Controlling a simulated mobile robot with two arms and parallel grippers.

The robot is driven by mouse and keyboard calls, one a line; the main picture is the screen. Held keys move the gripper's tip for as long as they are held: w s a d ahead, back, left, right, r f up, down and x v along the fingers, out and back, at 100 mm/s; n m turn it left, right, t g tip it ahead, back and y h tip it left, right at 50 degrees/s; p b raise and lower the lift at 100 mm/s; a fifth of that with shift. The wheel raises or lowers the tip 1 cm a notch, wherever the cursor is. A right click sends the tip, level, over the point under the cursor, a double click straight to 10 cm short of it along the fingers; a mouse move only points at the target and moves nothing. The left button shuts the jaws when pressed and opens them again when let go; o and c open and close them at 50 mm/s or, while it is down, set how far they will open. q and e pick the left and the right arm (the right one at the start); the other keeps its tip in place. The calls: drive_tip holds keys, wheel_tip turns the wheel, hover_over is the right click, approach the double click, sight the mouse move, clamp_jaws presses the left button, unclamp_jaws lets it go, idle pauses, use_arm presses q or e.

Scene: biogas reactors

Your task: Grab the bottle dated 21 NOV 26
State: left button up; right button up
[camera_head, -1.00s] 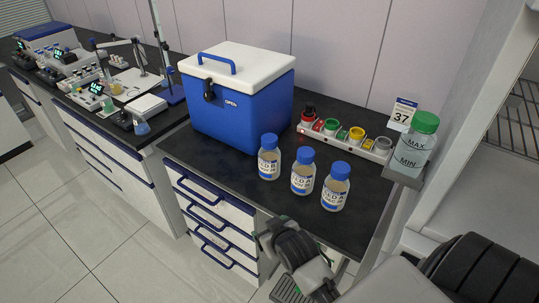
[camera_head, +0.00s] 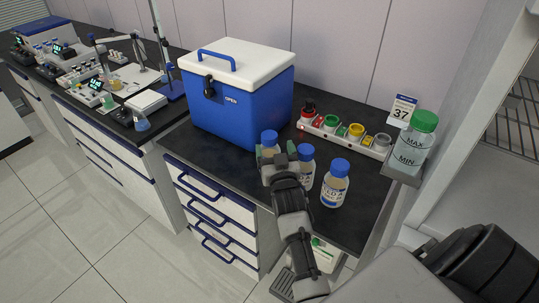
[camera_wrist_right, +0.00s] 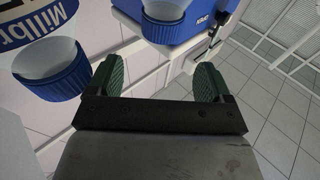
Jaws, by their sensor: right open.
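Three bottles with blue caps and pale liquid stand in a row on the dark bench: a left bottle (camera_head: 269,138), a middle bottle (camera_head: 306,153) and a right bottle (camera_head: 336,187). Their labels are too small or covered, so I cannot read any date. My right gripper (camera_head: 279,158) is open and empty, in front of the left and middle bottles, hiding much of both. In the right wrist view its fingers (camera_wrist_right: 160,82) are apart, with one blue cap (camera_wrist_right: 165,8) beyond them and another (camera_wrist_right: 52,75) beside the left finger. My left gripper is not in view.
A blue cooler box (camera_head: 240,105) with a white lid stands behind the bottles. A rack with coloured items (camera_head: 345,137) and a MIN/MAX bottle (camera_head: 414,145) are at the right. Drawers with blue handles (camera_head: 205,215) are below the bench edge.

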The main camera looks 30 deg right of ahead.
sight(271, 142)
drive_tip(key=shift+f, duration=0.95)
drive_tip(key=p+x, duration=0.1)
drive_tip(key=x, duration=0.5)
drive_tip(key=shift+w+d, duration=0.1)
drive_tip(key=shift+w, duration=0.25)
drive_tip(key=shift+w+d, duration=0.2)
drive_tip(key=shift+w, duration=0.25)
drive_tip(key=shift+r, duration=0.1)
clamp_jaws()
